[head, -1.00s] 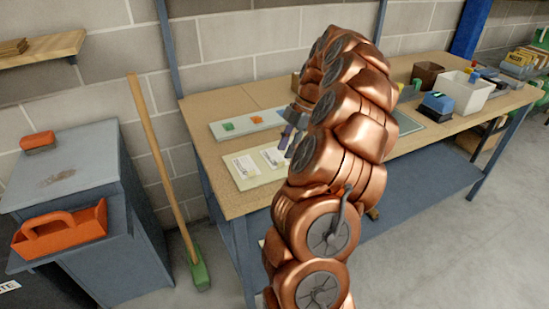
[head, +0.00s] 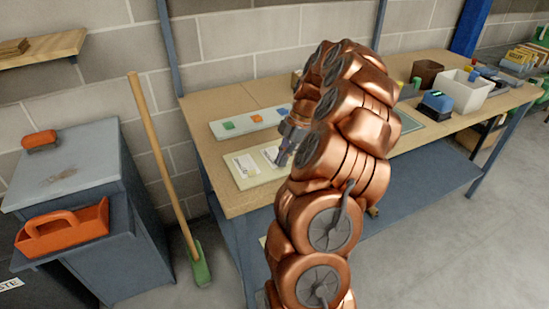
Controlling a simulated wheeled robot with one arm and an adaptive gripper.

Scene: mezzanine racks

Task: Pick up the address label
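White label-like cards lie on a pale board (head: 262,176) at the near left of the workbench. One card (head: 245,166) is in plain view. A second card (head: 270,155) lies to its right, partly hidden by my gripper. I cannot tell from this view which one is the address label. My gripper (head: 280,160) points down at the right side of the second card, and I cannot tell whether it touches it. Its fingers are small and dark here, so its opening does not show. My copper arm hides the board's right end.
Behind is a board (head: 240,131) with green, orange and blue squares. To the right stand a blue device (head: 436,105), a white bin (head: 464,95) and a brown container (head: 427,75). A broom (head: 160,165) and a grey cabinet with an orange caddy (head: 62,231) are left.

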